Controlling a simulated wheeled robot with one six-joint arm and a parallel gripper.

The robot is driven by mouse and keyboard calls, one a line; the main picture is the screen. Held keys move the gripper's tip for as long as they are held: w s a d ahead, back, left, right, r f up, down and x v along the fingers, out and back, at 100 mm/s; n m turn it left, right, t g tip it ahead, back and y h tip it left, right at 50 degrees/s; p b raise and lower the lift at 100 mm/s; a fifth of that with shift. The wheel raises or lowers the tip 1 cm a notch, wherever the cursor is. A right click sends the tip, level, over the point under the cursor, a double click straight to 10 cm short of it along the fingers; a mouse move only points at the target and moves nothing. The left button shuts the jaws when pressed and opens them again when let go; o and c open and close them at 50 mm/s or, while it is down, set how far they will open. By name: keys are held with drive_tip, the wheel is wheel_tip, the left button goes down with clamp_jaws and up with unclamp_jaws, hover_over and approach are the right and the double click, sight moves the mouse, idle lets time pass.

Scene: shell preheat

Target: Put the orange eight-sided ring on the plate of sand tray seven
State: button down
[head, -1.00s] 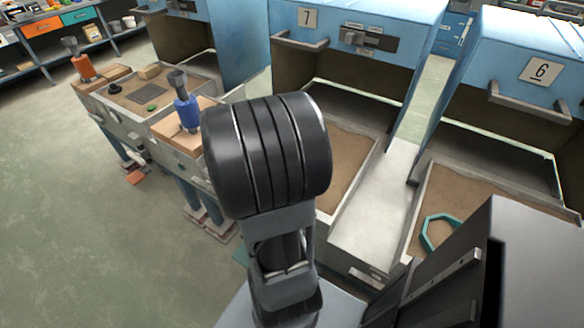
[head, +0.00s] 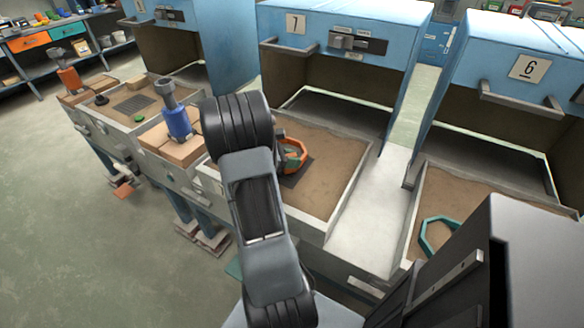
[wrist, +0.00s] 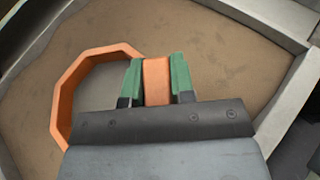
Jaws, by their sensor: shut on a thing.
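The orange eight-sided ring (head: 297,156) is over sand tray seven (head: 340,195), near its dark square plate (head: 298,177). The ring also shows in the wrist view (wrist: 70,84), tilted to one side of the jaws. My gripper (wrist: 157,80) has green fingertips shut on one wall of the ring. In the head view my gripper (head: 281,150) is mostly hidden behind my arm. The grey plate (wrist: 100,88) shows through the ring's opening in the wrist view. I cannot tell whether the ring touches the plate.
Tray six (head: 480,190) on the right holds a teal ring (head: 438,235) on its sand. A pale metal divider (head: 372,210) separates the two trays. A blue burner-like canister (head: 178,122) stands on bricks to the left. Tray seven's blue hood (head: 340,40) overhangs behind.

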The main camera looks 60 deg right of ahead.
drive_tip(key=shift+w+d+f, duration=0.2)
drive_tip(key=shift+w+f, duration=0.05)
drive_tip(key=shift+f, duration=0.2)
drive_tip(key=shift+f+b, duration=0.35)
drive_tip(key=shift+f, duration=1.05)
drive_tip(key=shift+f, duration=0.1)
drive_tip(key=c, duration=1)
unclamp_jaws()
drive_tip(key=shift+o, duration=0.2)
